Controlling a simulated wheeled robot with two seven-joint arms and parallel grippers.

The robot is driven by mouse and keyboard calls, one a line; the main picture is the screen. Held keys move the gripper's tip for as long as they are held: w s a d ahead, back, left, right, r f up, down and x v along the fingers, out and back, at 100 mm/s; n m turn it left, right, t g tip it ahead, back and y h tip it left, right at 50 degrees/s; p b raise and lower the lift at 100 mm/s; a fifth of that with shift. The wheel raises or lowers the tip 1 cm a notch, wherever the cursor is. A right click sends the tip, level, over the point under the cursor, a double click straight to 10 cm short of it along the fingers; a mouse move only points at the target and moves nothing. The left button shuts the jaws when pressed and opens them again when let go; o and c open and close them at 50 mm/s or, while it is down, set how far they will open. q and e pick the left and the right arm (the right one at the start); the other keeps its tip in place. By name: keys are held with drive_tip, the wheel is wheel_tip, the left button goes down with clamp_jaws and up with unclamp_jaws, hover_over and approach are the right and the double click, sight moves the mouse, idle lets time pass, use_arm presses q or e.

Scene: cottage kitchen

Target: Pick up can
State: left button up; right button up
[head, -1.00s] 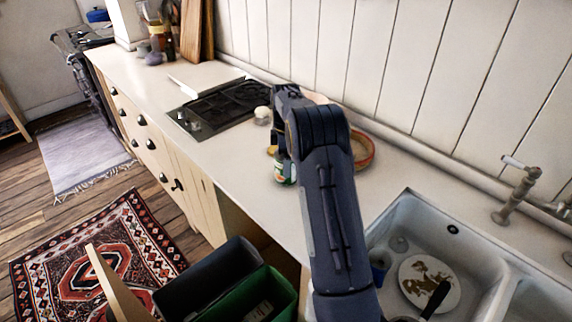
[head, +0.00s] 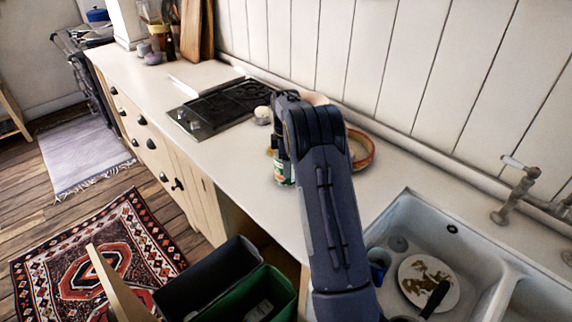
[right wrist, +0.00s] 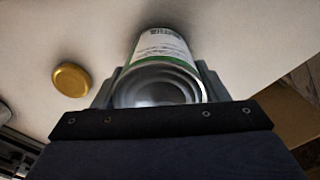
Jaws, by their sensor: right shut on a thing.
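The can (head: 282,172) has a green and white label and stands on or just above the pale countertop, partly hidden behind my right arm in the head view. In the right wrist view the can (right wrist: 160,62) shows its metal end towards the camera, between the two fingers. My right gripper (right wrist: 155,85) is shut on the can, one finger on each side. In the head view most of this gripper is hidden by its own arm. My left gripper is not in view.
A yellow lid (right wrist: 71,80) lies beside the can. A round-rimmed bowl (head: 362,150) is behind my arm. A black hob (head: 222,103) is further left. The sink (head: 405,225) holds a dirty plate (head: 428,282). Open bins (head: 215,275) stand below the counter edge.

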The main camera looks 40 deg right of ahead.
drive_tip(key=shift+r, duration=0.4)
wheel_tip(320, 180, up, 2)
drive_tip(key=shift+r+b, duration=0.2)
drive_tip(key=shift+b, duration=0.1)
drive_tip(key=s+a+r+b, duration=0.2)
drive_tip(key=s+a+r, duration=0.1)
drive_tip(key=s+r, duration=0.2)
drive_tip(key=s+a+r+b, duration=0.2)
drive_tip(key=s+a+r, duration=0.1)
drive_tip(key=s, duration=0.4)
drive_tip(key=shift+s+a+r, duration=0.25)
drive_tip(key=shift+r, duration=0.65)
